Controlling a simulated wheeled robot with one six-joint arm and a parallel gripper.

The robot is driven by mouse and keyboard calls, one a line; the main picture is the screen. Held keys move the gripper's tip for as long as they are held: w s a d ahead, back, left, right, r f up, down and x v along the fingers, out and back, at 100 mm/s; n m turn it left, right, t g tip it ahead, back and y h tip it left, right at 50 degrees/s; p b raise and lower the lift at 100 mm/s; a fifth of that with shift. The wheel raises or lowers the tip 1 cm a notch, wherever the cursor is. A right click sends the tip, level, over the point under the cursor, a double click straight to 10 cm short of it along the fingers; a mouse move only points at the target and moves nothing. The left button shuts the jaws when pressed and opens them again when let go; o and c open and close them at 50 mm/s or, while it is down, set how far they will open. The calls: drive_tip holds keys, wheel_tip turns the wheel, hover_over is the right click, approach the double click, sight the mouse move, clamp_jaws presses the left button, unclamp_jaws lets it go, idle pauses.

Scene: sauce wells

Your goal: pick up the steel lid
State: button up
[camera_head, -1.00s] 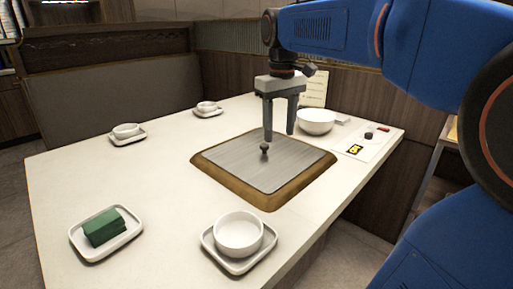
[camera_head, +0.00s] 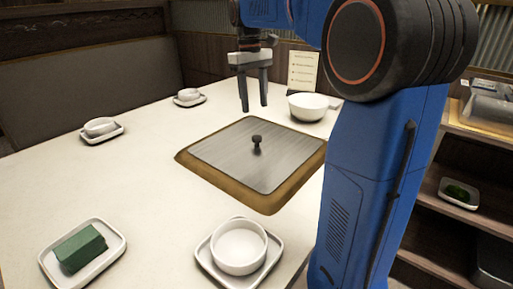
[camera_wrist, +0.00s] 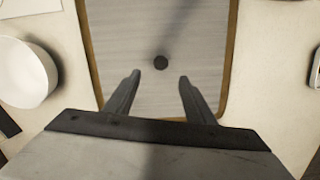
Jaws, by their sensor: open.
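The steel lid (camera_head: 235,155) is a flat, square grey plate with a small dark knob (camera_head: 257,140) at its middle. It lies in a brown wooden frame (camera_head: 268,203) set in the table. The lid also fills the middle of the wrist view (camera_wrist: 135,35), with its knob (camera_wrist: 161,62) ahead of and between the fingertips. My gripper (camera_head: 254,108) is open and empty, above the far part of the lid and apart from the knob. Its two fingers (camera_wrist: 156,77) point down toward the lid.
A white bowl (camera_head: 308,107) stands right of the gripper, and it shows at left in the wrist view (camera_wrist: 25,75). A tray with a green block (camera_head: 80,248) and a bowl on a saucer (camera_head: 239,246) are at the near side. Two small cups (camera_head: 100,127) (camera_head: 188,95) stand on the left.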

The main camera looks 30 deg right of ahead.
sight(257, 136)
drive_tip(key=f, duration=0.3)
drive_tip(key=s+f, duration=0.1)
drive_tip(key=f, duration=0.7)
drive_tip(key=shift+s, duration=0.15)
drive_tip(key=c, duration=1.2)
